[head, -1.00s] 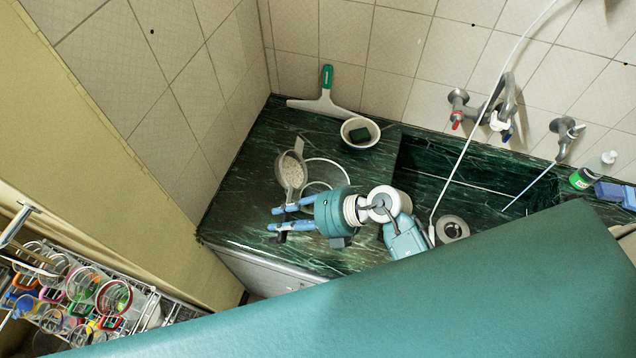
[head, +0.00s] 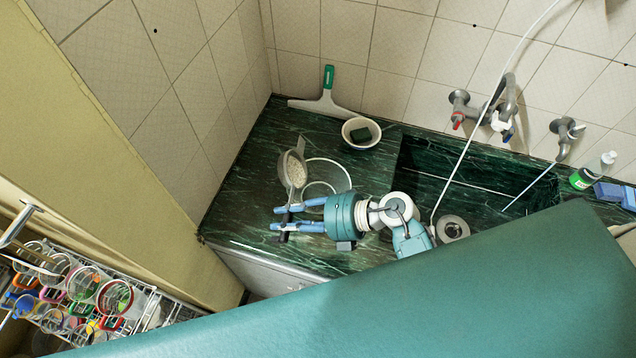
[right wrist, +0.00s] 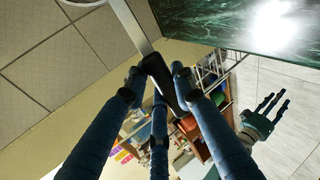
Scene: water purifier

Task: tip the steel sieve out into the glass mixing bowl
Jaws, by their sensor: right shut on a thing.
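The steel sieve (head: 286,164) holds pale grains and is tilted, its mouth turned partly toward the right. The clear glass mixing bowl (head: 345,178) stands on the green counter just right of the sieve. In the head view the sieve overlaps the bowl's left edge; their height gap is unclear. My right gripper (head: 281,224) is shut on the sieve's dark handle, which also shows in the right wrist view (right wrist: 166,86). No grains are visibly falling. My left gripper (right wrist: 268,108) shows only in the right wrist view, fingers spread and empty, away from the counter.
A squeegee (head: 325,104) leans at the wall. The sink (head: 465,170) and a white hose (head: 462,148) lie right. A dish rack with glasses (head: 85,290) is at lower left.

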